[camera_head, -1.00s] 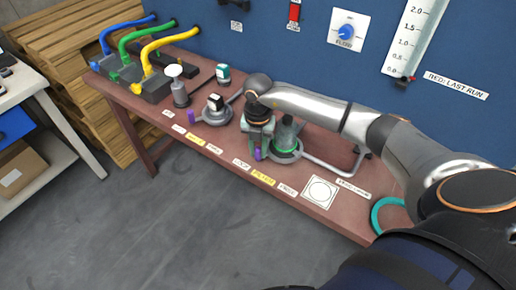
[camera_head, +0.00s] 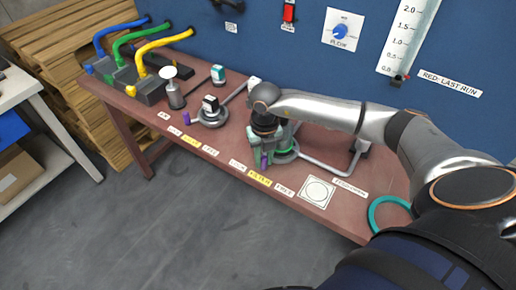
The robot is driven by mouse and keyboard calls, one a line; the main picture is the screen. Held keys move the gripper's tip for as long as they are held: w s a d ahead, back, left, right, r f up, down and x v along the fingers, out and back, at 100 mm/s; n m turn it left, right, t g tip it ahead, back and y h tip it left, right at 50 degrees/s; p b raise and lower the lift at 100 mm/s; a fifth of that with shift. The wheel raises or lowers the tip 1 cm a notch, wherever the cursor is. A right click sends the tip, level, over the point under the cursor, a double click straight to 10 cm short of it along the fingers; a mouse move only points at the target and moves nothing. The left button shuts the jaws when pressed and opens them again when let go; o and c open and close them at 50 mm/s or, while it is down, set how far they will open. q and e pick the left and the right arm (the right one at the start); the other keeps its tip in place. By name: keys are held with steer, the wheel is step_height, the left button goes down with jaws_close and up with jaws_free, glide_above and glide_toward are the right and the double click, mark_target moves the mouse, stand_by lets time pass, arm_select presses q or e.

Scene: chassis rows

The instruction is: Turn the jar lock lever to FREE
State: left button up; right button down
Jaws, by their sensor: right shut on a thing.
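The jar lock lever shows only as a purple tip (camera_head: 264,161) at my right gripper's fingers, in front of the jar base with its green ring (camera_head: 285,151). The purple tip stands just behind the yellow middle label (camera_head: 260,179), between the LOCK label (camera_head: 237,165) and the FREE label (camera_head: 284,190). My right gripper (camera_head: 262,152) points down and is shut on the lever. The gripper and arm hide the jar's upper part and most of the lever. My left gripper is not in view.
A second round fixture (camera_head: 212,113) with its own purple tip (camera_head: 186,118) stands to the left. Blue, green and yellow hoses (camera_head: 165,45) and a white-topped plunger (camera_head: 170,73) are at the left end. A teal ring (camera_head: 375,216) lies at the right front.

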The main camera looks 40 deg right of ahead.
steer(key=s+n, duration=0.1)
steer(key=s+d+n, duration=0.1)
steer(key=shift+n+b, duration=0.4)
steer(key=shift+s+d+n+b, duration=0.45)
steer(key=shift+s+d+n, duration=0.1)
steer(key=shift+n, duration=0.45)
steer(key=shift+s+d+n+b, duration=0.4)
steer(key=shift+s+d+n, duration=0.1)
steer(key=shift+n, duration=0.5)
steer(key=c, duration=0.7)
jaws_free()
step_height(320, 180, up, 13)
steer(key=shift+f, duration=0.15)
